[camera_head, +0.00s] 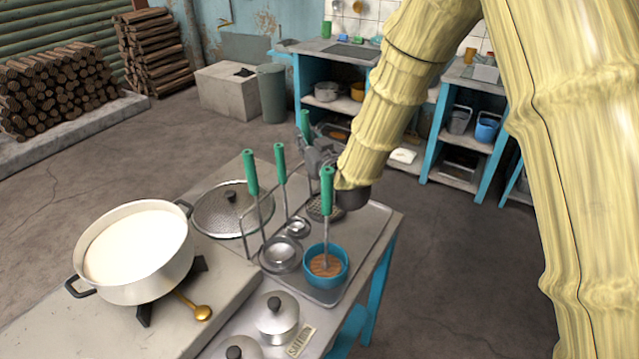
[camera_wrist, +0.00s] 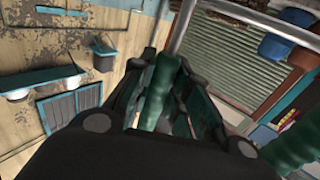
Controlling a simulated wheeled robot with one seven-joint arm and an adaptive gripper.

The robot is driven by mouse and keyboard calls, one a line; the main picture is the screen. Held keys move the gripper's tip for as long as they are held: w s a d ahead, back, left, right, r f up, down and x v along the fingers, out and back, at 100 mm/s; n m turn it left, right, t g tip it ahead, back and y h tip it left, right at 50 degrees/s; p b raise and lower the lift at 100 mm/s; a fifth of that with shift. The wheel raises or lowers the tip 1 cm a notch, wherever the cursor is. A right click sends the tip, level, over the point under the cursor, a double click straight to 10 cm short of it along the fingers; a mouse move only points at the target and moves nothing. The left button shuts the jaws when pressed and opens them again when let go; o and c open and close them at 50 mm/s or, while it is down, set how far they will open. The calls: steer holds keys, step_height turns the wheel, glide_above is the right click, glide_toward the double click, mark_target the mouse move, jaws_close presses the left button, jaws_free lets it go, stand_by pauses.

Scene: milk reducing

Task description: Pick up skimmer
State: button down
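The skimmer shows in the head view as a flat perforated disc (camera_head: 322,208) low over the metal tray; a green handle (camera_head: 305,121) rising behind my gripper appears to be its own. My gripper (camera_head: 318,150) is at that handle, partly hidden by my arm. In the wrist view a green handle (camera_wrist: 158,95) stands between the two fingers of my gripper (camera_wrist: 168,75). The fingers lie close on both sides of it; whether they press on it cannot be told.
A green-handled tool (camera_head: 327,195) stands in a blue bowl (camera_head: 340,277) close in front of my gripper. Two green-handled ladles (camera_head: 251,172) (camera_head: 281,165) stand to the left. A lid (camera_head: 215,212), a milk pot (camera_head: 170,270) and small lidded pots (camera_head: 278,325) share the counter.

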steer(key=shift+r, duration=0.1)
steer(key=shift+d+r, duration=0.15)
steer(key=shift+r, duration=0.3)
step_height(320, 180, up, 17)
steer(key=b, duration=0.1)
stand_by(0.4)
stand_by(1.4)
